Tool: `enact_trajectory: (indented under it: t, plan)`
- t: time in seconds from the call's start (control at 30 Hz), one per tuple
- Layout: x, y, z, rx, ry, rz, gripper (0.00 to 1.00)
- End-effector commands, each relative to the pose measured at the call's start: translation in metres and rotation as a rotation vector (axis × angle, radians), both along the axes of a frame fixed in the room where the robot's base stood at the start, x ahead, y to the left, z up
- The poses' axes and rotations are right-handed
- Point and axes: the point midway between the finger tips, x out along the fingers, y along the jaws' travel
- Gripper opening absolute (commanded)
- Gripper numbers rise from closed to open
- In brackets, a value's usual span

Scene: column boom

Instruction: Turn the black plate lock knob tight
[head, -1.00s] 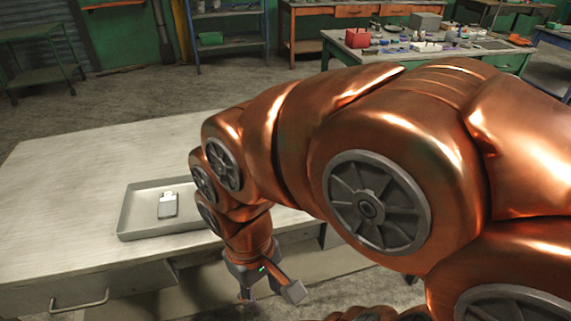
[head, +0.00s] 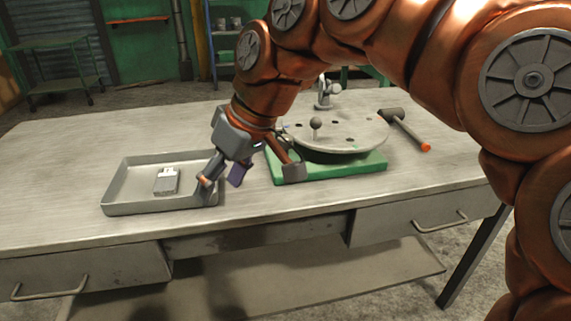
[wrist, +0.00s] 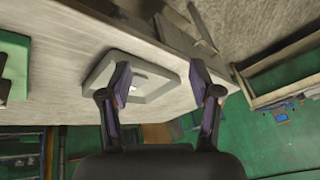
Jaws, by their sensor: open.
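A round grey plate (head: 355,134) with several dark holes lies on a green base (head: 348,168) on the table. A small ball-topped knob (head: 316,124) stands upright on the plate's left part; it looks dark grey, and I cannot tell whether it is the lock knob. My gripper (head: 221,178) is open and empty, left of the plate and over the tray's right end, pointing down. In the wrist view its two fingers (wrist: 161,88) are apart with nothing between them. My arm hides the plate's left edge. The green base (wrist: 13,62) shows at the wrist view's left edge.
A grey tray (head: 118,190) holding a lighter (head: 166,181) sits left of my gripper. A metal post (head: 325,92) stands behind the plate. A hammer (head: 405,130) with an orange handle end lies to the right. The table's left part is clear.

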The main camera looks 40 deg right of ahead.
Motion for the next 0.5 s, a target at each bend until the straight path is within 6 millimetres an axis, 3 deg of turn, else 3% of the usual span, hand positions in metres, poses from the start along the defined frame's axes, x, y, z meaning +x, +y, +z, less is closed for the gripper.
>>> enact_trajectory:
  t: [0.03, 0.27, 0.5]
  plan:
    - [0.008, -0.006, -0.012, 0.016, -0.038, 0.006, 0.64]
    - [0.033, -0.04, -0.008, 0.075, -0.202, 0.035, 0.64]
    - [0.044, -0.091, -0.01, 0.117, -0.373, 0.038, 0.64]
